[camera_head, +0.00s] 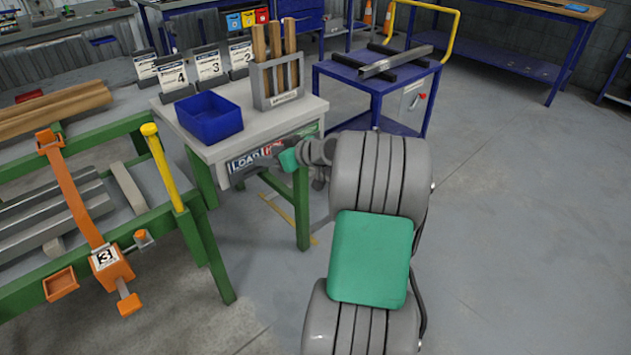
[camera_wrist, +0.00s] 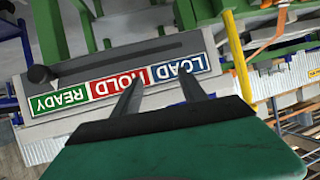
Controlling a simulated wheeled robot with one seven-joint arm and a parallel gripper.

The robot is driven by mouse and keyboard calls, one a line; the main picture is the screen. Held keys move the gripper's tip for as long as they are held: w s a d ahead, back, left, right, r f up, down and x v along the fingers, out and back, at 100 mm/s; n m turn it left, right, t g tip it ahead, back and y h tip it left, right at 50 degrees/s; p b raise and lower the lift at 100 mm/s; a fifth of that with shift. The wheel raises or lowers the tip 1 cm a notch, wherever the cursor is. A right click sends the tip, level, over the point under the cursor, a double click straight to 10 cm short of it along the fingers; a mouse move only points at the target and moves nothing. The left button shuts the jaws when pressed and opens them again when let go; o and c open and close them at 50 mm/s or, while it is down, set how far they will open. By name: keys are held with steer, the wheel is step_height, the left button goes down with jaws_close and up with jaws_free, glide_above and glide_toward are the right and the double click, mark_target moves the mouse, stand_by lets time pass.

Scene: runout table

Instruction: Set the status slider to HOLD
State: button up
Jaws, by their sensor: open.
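The status slider panel (camera_wrist: 118,85) fills the upper part of the wrist view, with a green READY, a red HOLD and a blue LOAD label in a row. Its dark slot (camera_wrist: 120,60) runs alongside the labels. The dark round knob (camera_wrist: 38,74) sits at the slot's READY end. My gripper (camera_wrist: 160,84) is open and empty, its fingers apart over the HOLD and LOAD labels, away from the knob. In the head view the panel (camera_head: 243,163) is on the table's front edge, partly hidden by my gripper (camera_head: 240,175); the knob cannot be made out there.
The table (camera_head: 240,135) carries a blue bin (camera_head: 209,117), a grey holder (camera_head: 270,100) with wooden pieces, and numbered cards. A green-framed rack (camera_head: 180,232) with an orange clamp (camera_head: 108,264) stands left. A blue cart (camera_head: 345,95) is behind. Floor at right is clear.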

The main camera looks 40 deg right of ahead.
steer(key=s+d+f+m+t+h+b, duration=0.1)
steer(key=s+d+f+t+b, duration=0.2)
steer(key=d, duration=0.6)
steer(key=s+d+f+m+t+h+b, duration=0.1)
steer(key=s+d+f+t+b, duration=0.2)
steer(key=d, duration=0.5)
steer(key=w, duration=0.6)
steer(key=shift+w+p, duration=0.2)
steer(key=shift+p, duration=0.1)
steer(key=shift+c, duration=0.3)
jaws_close()
